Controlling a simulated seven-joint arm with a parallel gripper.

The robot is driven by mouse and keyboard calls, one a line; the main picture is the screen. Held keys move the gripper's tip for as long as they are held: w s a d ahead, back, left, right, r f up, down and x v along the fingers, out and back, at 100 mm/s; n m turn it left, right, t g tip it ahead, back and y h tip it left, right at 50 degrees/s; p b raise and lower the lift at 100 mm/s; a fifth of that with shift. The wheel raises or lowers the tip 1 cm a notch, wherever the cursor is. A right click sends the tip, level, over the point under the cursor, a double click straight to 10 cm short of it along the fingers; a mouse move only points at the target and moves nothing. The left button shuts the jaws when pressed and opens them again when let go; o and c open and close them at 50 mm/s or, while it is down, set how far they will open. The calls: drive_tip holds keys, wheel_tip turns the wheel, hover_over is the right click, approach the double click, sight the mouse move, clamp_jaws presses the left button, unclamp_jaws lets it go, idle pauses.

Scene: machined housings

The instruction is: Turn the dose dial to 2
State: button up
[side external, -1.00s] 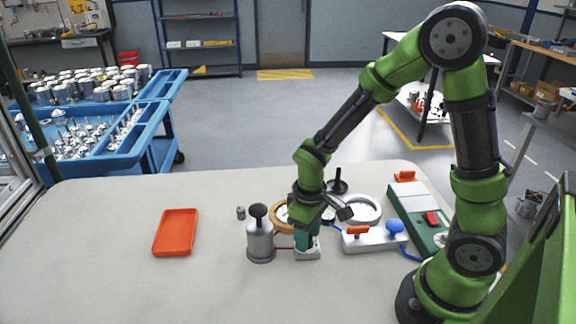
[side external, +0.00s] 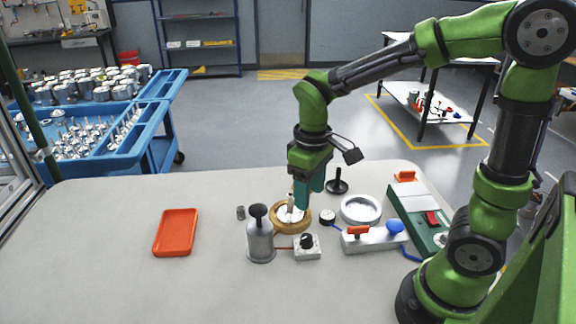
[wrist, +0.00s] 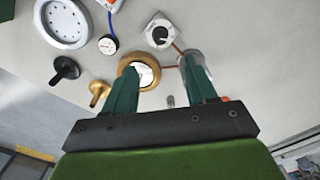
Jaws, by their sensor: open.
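The dose dial is a black knob (side external: 306,241) on a small white block, joined by a red tube to a grey pump bottle (side external: 260,240). In the wrist view the dial (wrist: 160,36) shows uncovered, beyond my fingertips, with marks around it too small to read. I cannot tell which number it points to. My gripper (side external: 301,204) has teal fingers pointing down, above the table and apart from the dial. In the wrist view my gripper (wrist: 160,72) has its fingers well apart with nothing held between them.
A brass-coloured ring with a white face (side external: 291,218) lies close below my fingers. A small gauge (side external: 327,216), a white round dish (side external: 361,209), a switch box (side external: 373,240) and a green panel (side external: 420,225) stand to the right. An orange tray (side external: 176,232) lies left, with clear table around it.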

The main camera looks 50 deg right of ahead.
drive_tip(key=shift+r, duration=2.1)
